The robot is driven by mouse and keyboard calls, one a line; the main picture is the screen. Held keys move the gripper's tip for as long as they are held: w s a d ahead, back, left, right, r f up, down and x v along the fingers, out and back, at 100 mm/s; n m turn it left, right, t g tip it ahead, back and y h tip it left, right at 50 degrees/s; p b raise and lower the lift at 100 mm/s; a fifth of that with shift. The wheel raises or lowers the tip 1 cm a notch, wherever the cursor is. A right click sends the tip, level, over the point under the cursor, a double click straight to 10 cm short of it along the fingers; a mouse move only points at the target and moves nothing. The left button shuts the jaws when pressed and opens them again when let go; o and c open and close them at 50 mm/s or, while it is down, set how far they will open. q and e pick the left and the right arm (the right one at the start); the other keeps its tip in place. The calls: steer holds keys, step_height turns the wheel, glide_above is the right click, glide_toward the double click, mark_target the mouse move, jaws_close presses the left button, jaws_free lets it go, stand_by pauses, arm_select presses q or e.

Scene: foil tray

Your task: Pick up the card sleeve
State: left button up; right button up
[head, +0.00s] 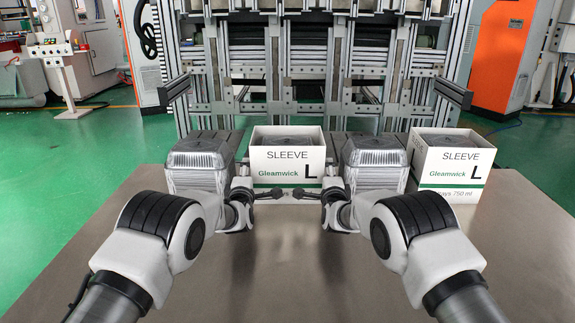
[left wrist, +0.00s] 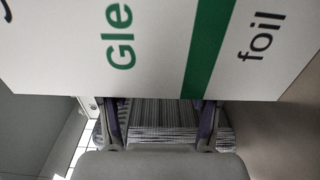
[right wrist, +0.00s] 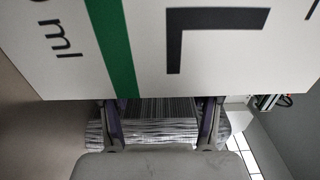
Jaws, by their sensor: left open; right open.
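The middle card sleeve (head: 287,168) is a white, open-topped box marked "SLEEVE Gleamwick L" with a green band. It stands upright on the table around something grey. Its front face fills the upper part of the left wrist view (left wrist: 170,50) and the right wrist view (right wrist: 190,50). My left gripper (head: 241,183) is open at its left edge, and my right gripper (head: 334,184) is open at its right edge. In both wrist views the fingertips pass behind the sleeve's edge and are hidden. I cannot tell whether they touch it.
A ribbed foil tray stack (head: 200,160) stands left of the sleeve, and another (head: 372,163) stands right of it, with narrow gaps between. A second, similar sleeve (head: 450,165) stands farther right. The steel table (head: 285,285) is bare in front; a machine frame (head: 290,60) rises behind.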

arm_select(q)
steer(key=shift+f, duration=0.1)
arm_select(e)
steer(key=shift+f, duration=0.1)
arm_select(q)
steer(key=shift+d, duration=0.25)
arm_select(e)
steer(key=shift+a, duration=0.25)
arm_select(q)
steer(key=shift+d, duration=0.2)
arm_select(e)
steer(key=shift+a, duration=0.2)
arm_select(q)
step_height(320, 180, up, 2)
steer(key=shift+d+r+p, duration=0.1)
steer(key=shift+d+p, duration=0.05)
steer(key=shift+p, duration=0.85)
arm_select(e)
step_height(320, 180, up, 2)
steer(key=shift+a+r, duration=0.1)
steer(key=shift+a, duration=0.05)
steer(key=shift+w, duration=0.1)
